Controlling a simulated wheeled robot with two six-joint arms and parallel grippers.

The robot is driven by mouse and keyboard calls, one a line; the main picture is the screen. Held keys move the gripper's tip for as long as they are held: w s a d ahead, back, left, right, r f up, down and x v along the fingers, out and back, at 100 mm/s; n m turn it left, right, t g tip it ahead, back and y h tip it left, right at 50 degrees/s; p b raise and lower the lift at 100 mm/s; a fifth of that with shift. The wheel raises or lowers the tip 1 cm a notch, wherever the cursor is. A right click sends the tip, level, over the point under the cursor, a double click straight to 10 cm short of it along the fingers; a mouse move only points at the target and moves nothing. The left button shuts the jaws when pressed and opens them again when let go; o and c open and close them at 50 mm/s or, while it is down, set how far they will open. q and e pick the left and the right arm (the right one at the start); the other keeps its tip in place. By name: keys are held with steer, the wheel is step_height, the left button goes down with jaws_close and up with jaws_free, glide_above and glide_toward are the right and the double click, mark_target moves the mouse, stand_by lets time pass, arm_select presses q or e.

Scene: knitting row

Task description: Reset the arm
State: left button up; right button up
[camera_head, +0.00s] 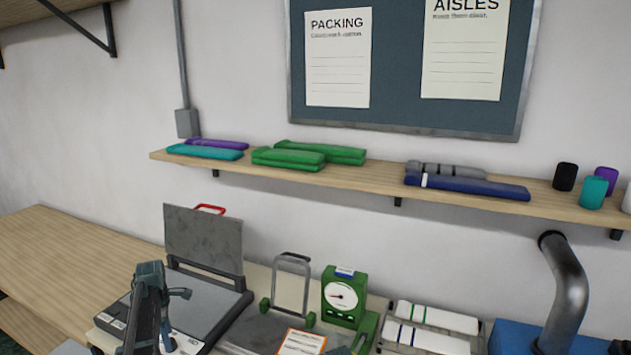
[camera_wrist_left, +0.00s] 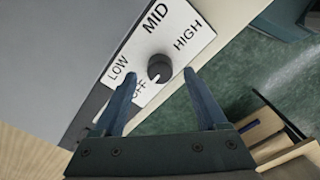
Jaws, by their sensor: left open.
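My left gripper (camera_head: 166,338) is over the front of a flat heat press with a raised grey lid (camera_head: 205,238) and red handle. In the left wrist view the gripper (camera_wrist_left: 157,80) is open and empty. A black dial knob (camera_wrist_left: 160,67) lies in line with the gap between its fingertips; contact cannot be told. The knob is on a white label (camera_wrist_left: 150,35) marked LOW, MID, HIGH and OFF, and its white mark points down toward OFF. In the head view my arm hides the knob.
Right of the press stand a metal frame (camera_head: 291,285), a green dial scale (camera_head: 343,297) and white rolls (camera_head: 437,318). A curved metal pipe (camera_head: 566,290) rises farther right. A wall shelf (camera_head: 350,180) holds folded fabric and cups. The wooden table at left (camera_head: 70,250) is clear.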

arm_select(q)
step_height(320, 180, down, 2)
steer(key=shift+f+b, duration=0.2)
steer(key=shift+b, duration=0.5)
steer(key=shift+r+m, duration=0.2)
steer(key=shift+m, duration=1.4)
steer(key=m, duration=0.5)
steer(key=shift+s, duration=0.1)
